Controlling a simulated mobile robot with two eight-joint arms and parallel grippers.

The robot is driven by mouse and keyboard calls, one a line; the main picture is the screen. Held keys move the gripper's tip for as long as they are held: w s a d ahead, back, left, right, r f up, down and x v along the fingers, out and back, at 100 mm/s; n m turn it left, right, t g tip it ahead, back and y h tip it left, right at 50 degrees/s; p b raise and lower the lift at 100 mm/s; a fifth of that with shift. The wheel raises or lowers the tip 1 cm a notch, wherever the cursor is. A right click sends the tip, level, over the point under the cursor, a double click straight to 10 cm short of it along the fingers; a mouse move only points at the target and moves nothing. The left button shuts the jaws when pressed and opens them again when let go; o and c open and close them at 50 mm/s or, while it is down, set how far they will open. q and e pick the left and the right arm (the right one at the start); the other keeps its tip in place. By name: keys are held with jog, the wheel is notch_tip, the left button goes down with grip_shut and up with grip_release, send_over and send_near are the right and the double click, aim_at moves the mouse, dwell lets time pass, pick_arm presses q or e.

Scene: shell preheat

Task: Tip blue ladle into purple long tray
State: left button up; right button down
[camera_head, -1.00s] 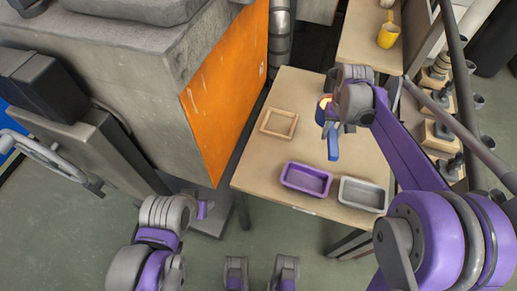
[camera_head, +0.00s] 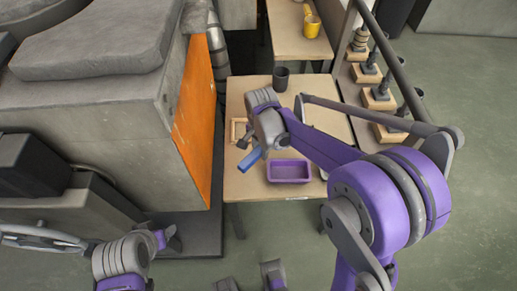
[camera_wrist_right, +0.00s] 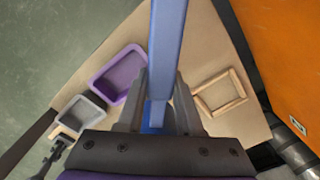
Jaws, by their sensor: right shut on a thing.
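My right gripper (camera_head: 258,150) is shut on the blue ladle (camera_head: 250,161) and holds it above the table, just left of the purple long tray (camera_head: 289,180). In the right wrist view the ladle's blue handle (camera_wrist_right: 166,45) runs from the fingers to the top edge; its bowl cannot be made out. The purple tray (camera_wrist_right: 104,86) lies left of the fingers there, apart from the ladle, and its inside looks empty. My left gripper (camera_head: 171,238) is at the lower left, away from the table; its finger opening is unclear.
A dark cup (camera_head: 281,78) stands at the table's back. An orange panel (camera_head: 194,118) borders the table's left. A yellow mug (camera_head: 312,27) stands on a farther table.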

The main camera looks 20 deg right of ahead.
jog(key=shift+s+a+r+m+p, duration=0.2)
jog(key=shift+s+m+p, duration=0.3)
jog(key=shift+m, duration=0.7)
jog(key=shift+s+a+f+m, duration=0.1)
jog(key=shift+s+f+m, duration=0.1)
jog(key=shift+m, duration=0.2)
jog(key=f+t+b, duration=0.1)
jog(key=f+t, duration=0.1)
jog(key=f+t+y+b, duration=0.1)
jog(key=f+t+b, duration=0.1)
jog(key=shift+w+a, duration=0.15)
jog(key=shift+w, duration=0.05)
jog(key=shift+f+t+y+b, duration=0.1)
jog(key=shift+t+y+b, duration=0.3)
jog(key=shift+t+b, duration=0.5)
dwell(1.1)
jog(key=shift+f+t+y+b, duration=0.1)
jog(key=shift+t+y+b, duration=0.2)
jog(key=shift+t+b, duration=0.85)
dwell(1.7)
dwell(0.4)
